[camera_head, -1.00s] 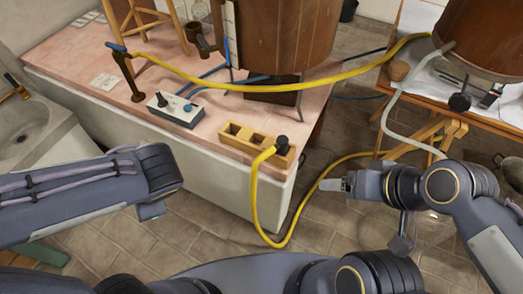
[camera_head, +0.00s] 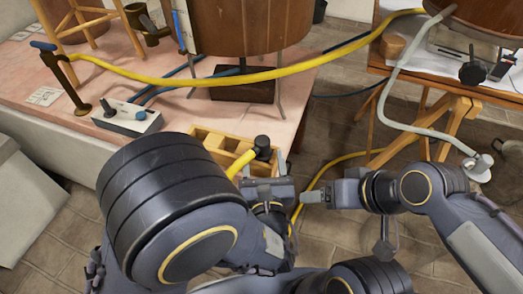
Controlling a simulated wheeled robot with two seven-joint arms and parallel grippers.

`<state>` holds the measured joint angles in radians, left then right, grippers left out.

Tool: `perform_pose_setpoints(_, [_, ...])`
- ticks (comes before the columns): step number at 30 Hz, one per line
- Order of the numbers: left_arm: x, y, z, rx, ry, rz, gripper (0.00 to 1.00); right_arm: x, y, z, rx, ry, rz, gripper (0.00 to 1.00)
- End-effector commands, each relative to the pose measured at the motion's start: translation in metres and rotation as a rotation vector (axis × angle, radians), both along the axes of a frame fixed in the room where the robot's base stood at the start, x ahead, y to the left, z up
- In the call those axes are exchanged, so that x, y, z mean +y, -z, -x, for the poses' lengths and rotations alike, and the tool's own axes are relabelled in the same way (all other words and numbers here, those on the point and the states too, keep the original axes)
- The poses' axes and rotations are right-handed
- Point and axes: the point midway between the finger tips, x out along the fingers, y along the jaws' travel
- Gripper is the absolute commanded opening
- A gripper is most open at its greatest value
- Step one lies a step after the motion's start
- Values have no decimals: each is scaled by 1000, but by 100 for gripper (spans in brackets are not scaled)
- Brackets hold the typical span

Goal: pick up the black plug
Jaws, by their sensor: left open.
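The black plug (camera_head: 262,147) tops the end of the yellow hose (camera_head: 241,163) at the right end of the wooden compartment box (camera_head: 203,137), near the table's front corner. My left gripper (camera_head: 264,173) is open just in front of and below the plug, its fingers pointing toward it. I see no contact with the plug. My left arm hides the lower part of the hose and part of the box. My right gripper (camera_head: 317,195) is out over the floor, right of the table corner and apart from the plug; its jaw gap does not show clearly.
The pink tiled table (camera_head: 60,97) holds a grey control box (camera_head: 128,118) and a large wooden barrel (camera_head: 262,35). The yellow hose arches across to a wooden trestle table (camera_head: 460,135) at the right. A pale hose (camera_head: 385,110) hangs there.

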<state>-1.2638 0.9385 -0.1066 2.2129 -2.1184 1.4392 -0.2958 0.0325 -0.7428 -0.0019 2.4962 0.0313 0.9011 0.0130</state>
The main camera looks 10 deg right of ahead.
Motion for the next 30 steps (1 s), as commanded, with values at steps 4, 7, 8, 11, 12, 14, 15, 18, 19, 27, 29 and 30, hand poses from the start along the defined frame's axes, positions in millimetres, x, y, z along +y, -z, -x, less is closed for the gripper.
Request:
perform_pose_setpoints(4, [-5, 3, -24, -1, -4, 4, 59, 0, 9, 0, 0, 0, 0, 76])
perform_pose_setpoints(7, [-6, 2, -33, 0, -4, 4, 59, 0, 10, 0, 0, 0, 0, 76])
perform_pose_setpoints(8, [-7, 2, -35, 0, -3, 4, 59, 0, 10, 0, 0, 0, 0, 76])
perform_pose_setpoints(11, [-7, 2, -37, 0, -2, 3, 59, 0, 10, 0, 0, 0, 0, 76])
perform_pose_setpoints(12, [-7, 1, -36, 1, -2, 3, 59, 0, 9, 0, 0, 0, 0, 76])
perform_pose_setpoints(14, [-7, 1, -36, 1, -2, 3, 59, 0, 9, 0, 0, 0, 0, 76])
perform_pose_setpoints(15, [-7, 1, -36, 1, -2, 3, 59, 0, 9, 0, 0, 0, 0, 76])
perform_pose_setpoints(18, [-7, 2, -36, 1, -2, 3, 47, 0, 9, 0, 0, 0, 0, 76])
perform_pose_setpoints(19, [-7, 2, -36, 1, -2, 3, 43, 0, 9, 0, 0, 0, 0, 76])
perform_pose_setpoints(27, [-7, 2, -36, 1, -2, 2, 14, 0, 9, 0, 0, 0, 0, 76])
perform_pose_setpoints(29, [-7, 2, -36, 1, -3, 2, 12, 0, 9, 0, 0, 0, 0, 76])
perform_pose_setpoints(30, [-7, 2, -36, 2, -3, 2, 12, 0, 9, 0, 0, 0, 0, 76])
